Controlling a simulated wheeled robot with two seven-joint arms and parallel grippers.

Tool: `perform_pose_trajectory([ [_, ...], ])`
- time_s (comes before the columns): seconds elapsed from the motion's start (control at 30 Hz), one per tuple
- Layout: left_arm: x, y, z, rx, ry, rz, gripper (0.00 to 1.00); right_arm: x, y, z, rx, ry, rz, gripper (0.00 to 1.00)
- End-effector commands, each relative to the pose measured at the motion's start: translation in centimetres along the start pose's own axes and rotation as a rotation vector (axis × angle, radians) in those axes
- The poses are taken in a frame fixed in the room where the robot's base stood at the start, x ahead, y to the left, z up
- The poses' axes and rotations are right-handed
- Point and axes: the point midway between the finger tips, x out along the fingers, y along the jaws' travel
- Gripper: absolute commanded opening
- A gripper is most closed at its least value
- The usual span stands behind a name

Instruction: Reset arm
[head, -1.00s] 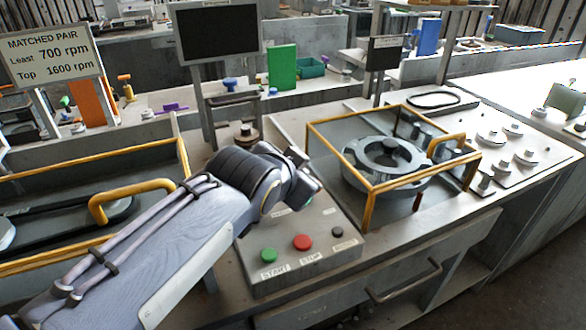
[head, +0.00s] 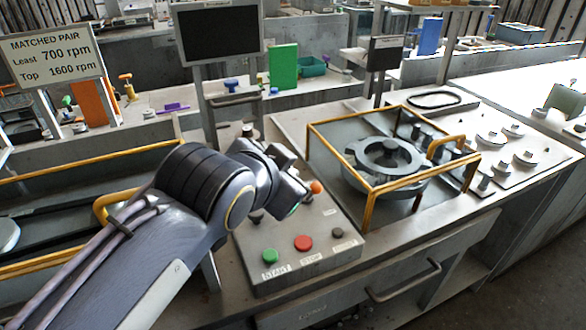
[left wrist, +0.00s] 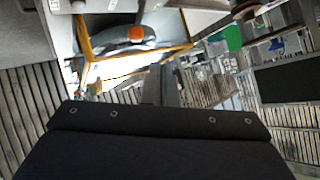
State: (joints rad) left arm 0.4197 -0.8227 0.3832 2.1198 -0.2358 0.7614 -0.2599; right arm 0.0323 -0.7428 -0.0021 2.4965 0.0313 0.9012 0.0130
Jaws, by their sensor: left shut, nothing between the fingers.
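My left gripper (head: 292,188) hangs above the control panel (head: 290,279) in the head view, between the two yellow-framed guards. Its fingers (left wrist: 160,84) are together and empty in the left wrist view. The panel carries a green START button (head: 269,256), a red STOP button (head: 302,242) and a small dark knob (head: 337,232). An orange knob (head: 316,187) shows just right of the gripper; I cannot tell whether they touch. My right gripper is in neither view.
A yellow-framed guard (head: 368,205) surrounds the grey round housing (head: 384,176) to the right. Another guard (head: 45,170) stands at left, partly behind my arm. A dark screen (head: 218,33) rises behind the panel. Loose grey parts (head: 490,137) lie at far right.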

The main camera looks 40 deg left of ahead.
Motion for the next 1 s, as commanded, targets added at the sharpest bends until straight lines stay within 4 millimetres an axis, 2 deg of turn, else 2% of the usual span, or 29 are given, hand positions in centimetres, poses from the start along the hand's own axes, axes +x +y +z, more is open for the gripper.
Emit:
perform_pose_trajectory([
  [0.13,-0.8,0.0,0.0,0.000,0.001,0.000,0.00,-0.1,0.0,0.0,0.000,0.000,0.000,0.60],
  [0.7,-0.8,0.0,0.1,-0.006,-0.004,0.007,0.00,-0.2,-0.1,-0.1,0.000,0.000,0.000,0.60],
  [0.77,-0.8,0.2,0.3,-0.031,-0.020,0.036,0.00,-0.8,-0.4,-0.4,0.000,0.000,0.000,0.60],
  [0.87,-0.6,1.4,1.6,-0.129,-0.083,0.145,0.00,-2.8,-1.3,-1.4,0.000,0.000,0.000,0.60],
  [1.0,-0.8,5.0,4.6,-0.315,-0.236,0.354,0.00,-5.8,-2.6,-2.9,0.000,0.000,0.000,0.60],
])
